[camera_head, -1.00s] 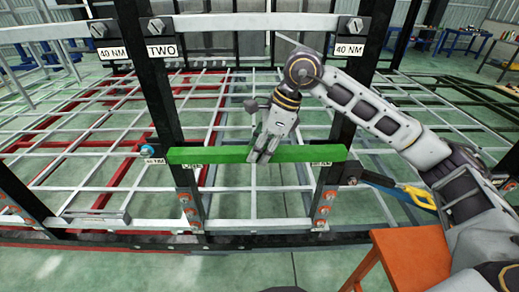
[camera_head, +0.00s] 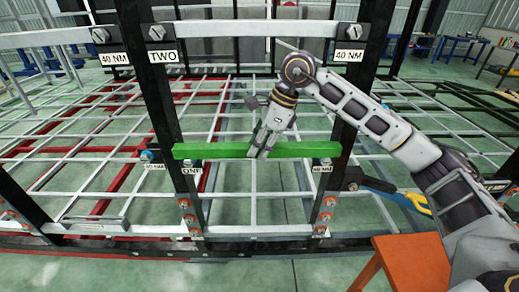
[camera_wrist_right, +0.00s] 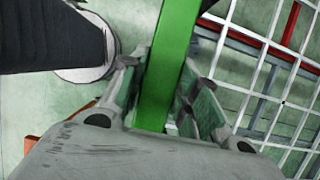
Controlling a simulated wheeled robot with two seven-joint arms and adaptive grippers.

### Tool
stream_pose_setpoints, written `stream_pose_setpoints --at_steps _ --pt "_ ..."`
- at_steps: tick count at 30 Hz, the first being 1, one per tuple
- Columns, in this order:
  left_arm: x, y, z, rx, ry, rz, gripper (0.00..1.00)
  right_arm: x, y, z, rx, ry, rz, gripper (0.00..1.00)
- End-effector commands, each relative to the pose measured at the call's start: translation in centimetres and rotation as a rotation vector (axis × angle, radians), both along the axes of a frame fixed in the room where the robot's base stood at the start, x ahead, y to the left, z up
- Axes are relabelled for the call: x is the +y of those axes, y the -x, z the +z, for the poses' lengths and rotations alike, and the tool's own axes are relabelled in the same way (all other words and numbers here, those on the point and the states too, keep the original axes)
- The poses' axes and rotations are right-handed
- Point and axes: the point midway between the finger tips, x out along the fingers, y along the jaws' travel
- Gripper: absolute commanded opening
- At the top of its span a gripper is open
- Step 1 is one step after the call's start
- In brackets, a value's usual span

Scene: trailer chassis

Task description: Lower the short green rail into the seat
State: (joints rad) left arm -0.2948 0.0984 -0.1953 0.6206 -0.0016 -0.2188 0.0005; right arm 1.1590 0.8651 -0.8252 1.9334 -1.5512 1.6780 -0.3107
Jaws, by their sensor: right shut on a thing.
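The short green rail (camera_head: 215,151) lies level across the gap between the two black posts, the left (camera_head: 158,105) and the right (camera_head: 346,128). My right gripper (camera_head: 262,151) is shut on it near its middle, coming down from above. In the right wrist view the rail (camera_wrist_right: 168,70) runs between the fingers (camera_wrist_right: 160,95). I cannot tell whether the rail touches the posts or a seat. My left gripper is not in view.
A silver upper rail (camera_head: 255,29) spans the posts above my gripper. A grey lower crossbar (camera_head: 260,230) spans them below. A blue and yellow tool (camera_head: 405,196) sits by the right post. An orange stool (camera_head: 412,262) stands at the front right. A grid frame lies behind.

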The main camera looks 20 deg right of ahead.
Motion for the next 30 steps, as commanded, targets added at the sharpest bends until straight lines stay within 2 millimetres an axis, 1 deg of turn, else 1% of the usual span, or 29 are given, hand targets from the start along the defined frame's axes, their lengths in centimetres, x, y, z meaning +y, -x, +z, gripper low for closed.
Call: stream_pose_setpoints --at_steps 30 --pt "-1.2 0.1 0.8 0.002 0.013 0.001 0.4 -1.8 -6.4 -0.2 -0.004 -0.002 0.0 0.0"
